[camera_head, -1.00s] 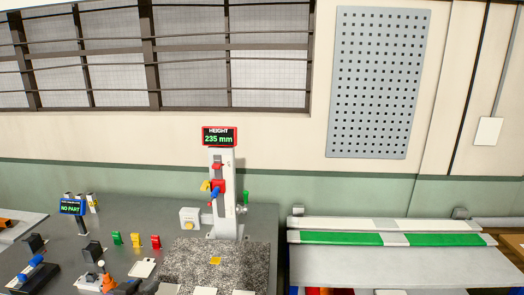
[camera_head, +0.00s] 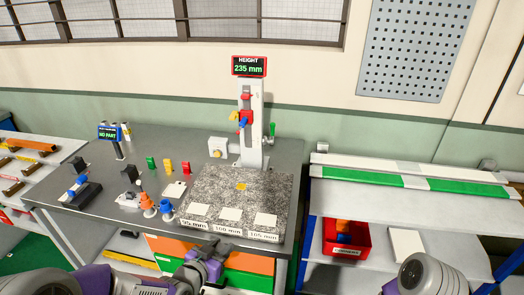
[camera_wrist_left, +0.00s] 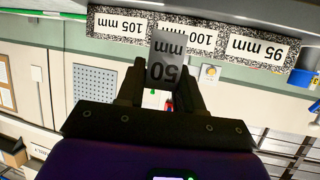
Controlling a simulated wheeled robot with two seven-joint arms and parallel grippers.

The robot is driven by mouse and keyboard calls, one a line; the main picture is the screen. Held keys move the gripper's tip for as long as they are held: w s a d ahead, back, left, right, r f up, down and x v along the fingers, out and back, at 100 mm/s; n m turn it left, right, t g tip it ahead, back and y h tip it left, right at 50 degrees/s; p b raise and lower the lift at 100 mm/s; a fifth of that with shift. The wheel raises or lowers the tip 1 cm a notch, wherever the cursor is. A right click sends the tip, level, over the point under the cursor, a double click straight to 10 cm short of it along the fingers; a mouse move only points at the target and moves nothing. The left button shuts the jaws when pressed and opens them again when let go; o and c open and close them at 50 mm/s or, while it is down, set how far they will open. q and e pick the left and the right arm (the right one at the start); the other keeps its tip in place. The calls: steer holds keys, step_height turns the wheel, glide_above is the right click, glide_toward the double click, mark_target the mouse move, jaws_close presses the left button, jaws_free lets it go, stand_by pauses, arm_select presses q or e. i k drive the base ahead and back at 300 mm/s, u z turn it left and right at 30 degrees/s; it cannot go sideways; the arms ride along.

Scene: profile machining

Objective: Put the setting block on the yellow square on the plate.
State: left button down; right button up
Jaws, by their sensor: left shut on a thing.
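The setting block (camera_wrist_left: 167,58) is a grey block marked "50 mm", upside down in the left wrist view. My left gripper (camera_wrist_left: 165,75) is shut on it, one finger on each side. In the head view my left gripper (camera_head: 210,262) is low in front of the bench, below the front edge of the plate; the block cannot be made out there. The speckled granite plate (camera_head: 272,192) lies on the bench, with the yellow square (camera_head: 240,186) bare in its middle, in front of the height gauge. My right gripper is out of view.
The height gauge (camera_head: 256,125) stands at the plate's back; its display (camera_head: 249,66) reads 235 mm. White pads with 95, 100 and 105 mm labels line the plate's front. Small coloured pieces (camera_head: 168,166) and an orange-and-white cone (camera_head: 146,202) stand left. A shelf (camera_head: 400,215) is right.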

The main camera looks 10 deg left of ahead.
mark_target(241, 187)
steer(key=k, duration=0.5)
steer(key=z, duration=1.25)
steer(key=i, duration=0.85)
steer(key=u, duration=1.8)
steer(key=i, duration=0.5)
steer(key=z, duration=0.05)
